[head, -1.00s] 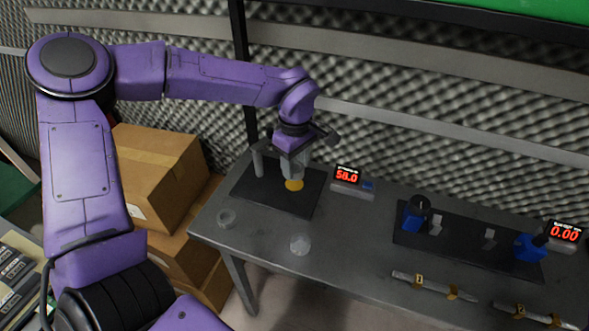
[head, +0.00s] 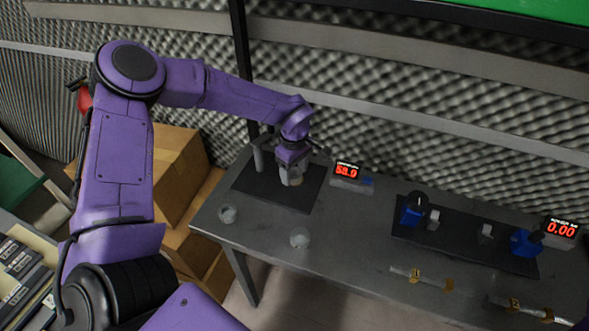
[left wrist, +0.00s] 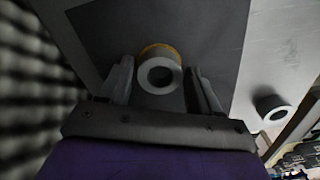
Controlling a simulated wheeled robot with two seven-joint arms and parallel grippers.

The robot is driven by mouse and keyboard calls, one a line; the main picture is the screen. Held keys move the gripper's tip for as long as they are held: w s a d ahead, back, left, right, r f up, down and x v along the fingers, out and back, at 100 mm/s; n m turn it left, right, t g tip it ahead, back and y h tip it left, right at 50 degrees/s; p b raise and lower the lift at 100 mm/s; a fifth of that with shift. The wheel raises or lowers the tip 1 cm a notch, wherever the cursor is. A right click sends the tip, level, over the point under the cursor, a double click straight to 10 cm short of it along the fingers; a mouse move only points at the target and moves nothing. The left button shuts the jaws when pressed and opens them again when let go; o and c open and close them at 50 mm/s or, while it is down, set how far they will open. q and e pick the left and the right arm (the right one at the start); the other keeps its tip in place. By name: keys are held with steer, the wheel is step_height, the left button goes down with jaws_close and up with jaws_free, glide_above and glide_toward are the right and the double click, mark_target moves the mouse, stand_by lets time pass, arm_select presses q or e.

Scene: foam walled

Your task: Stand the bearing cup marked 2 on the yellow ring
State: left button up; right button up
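My left gripper (head: 290,178) points down over the dark mat at the table's left end. The yellow ring (left wrist: 150,48) shows as an arc behind the cup's edge; the rest is hidden. Whether the cup touches the ring I cannot tell. No number is readable on the cup. My right gripper is not in view.
Two more cups stand on the grey table, one at left (head: 227,213) and one nearer the front (head: 300,237). A post (head: 258,157) stands beside the gripper. A red-digit display (head: 348,171) is to the right. Farther right is a dark plate (head: 460,240) with blue fixtures.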

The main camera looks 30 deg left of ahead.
arm_select(q)
step_height(320, 180, up, 12)
steer(key=b, duration=0.1)
steer(key=shift+r, duration=0.2)
stand_by(0.3)
